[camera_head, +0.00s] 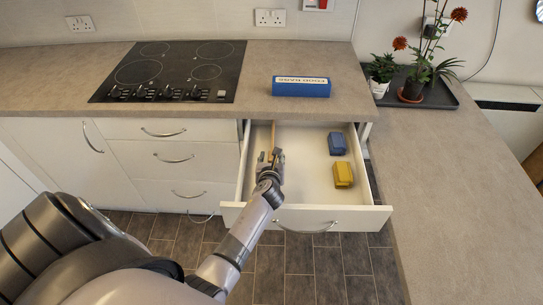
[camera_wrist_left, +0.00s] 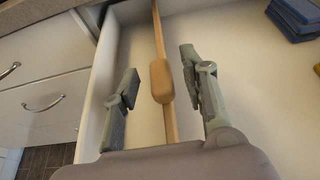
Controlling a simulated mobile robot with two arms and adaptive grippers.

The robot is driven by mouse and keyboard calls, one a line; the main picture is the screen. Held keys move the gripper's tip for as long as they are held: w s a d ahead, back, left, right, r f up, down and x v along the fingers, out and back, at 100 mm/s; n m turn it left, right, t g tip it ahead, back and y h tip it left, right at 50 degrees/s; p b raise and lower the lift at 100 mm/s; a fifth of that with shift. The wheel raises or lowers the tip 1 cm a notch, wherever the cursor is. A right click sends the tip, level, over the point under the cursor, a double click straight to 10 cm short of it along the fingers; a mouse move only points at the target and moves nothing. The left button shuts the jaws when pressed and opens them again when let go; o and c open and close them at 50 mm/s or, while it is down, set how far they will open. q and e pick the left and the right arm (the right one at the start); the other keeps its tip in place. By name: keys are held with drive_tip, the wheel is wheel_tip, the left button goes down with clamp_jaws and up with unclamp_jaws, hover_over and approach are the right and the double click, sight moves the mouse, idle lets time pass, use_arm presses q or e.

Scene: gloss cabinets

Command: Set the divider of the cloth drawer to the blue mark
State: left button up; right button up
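The open drawer (camera_head: 310,203) shows in the head view below the counter. Its divider (camera_head: 272,136) is a thin wooden strip running front to back in the left part; in the wrist view the divider (camera_wrist_left: 169,122) carries a rounded wooden knob (camera_wrist_left: 162,80). My left gripper (camera_head: 274,163) reaches into the drawer over the divider. In the wrist view the left gripper (camera_wrist_left: 159,64) is open, one finger on each side of the knob with gaps between. I cannot make out a blue mark. My right gripper is not in view.
A folded blue cloth (camera_head: 337,144) and a folded yellow cloth (camera_head: 343,175) lie in the drawer's right part. A blue box (camera_head: 301,87) stands on the counter above. The drawer floor between divider and cloths is clear. A hob (camera_head: 172,72) is at left.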

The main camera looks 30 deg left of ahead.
use_arm(q)
drive_tip(key=shift+x, duration=1)
drive_tip(key=shift+s, duration=0.1)
clamp_jaws()
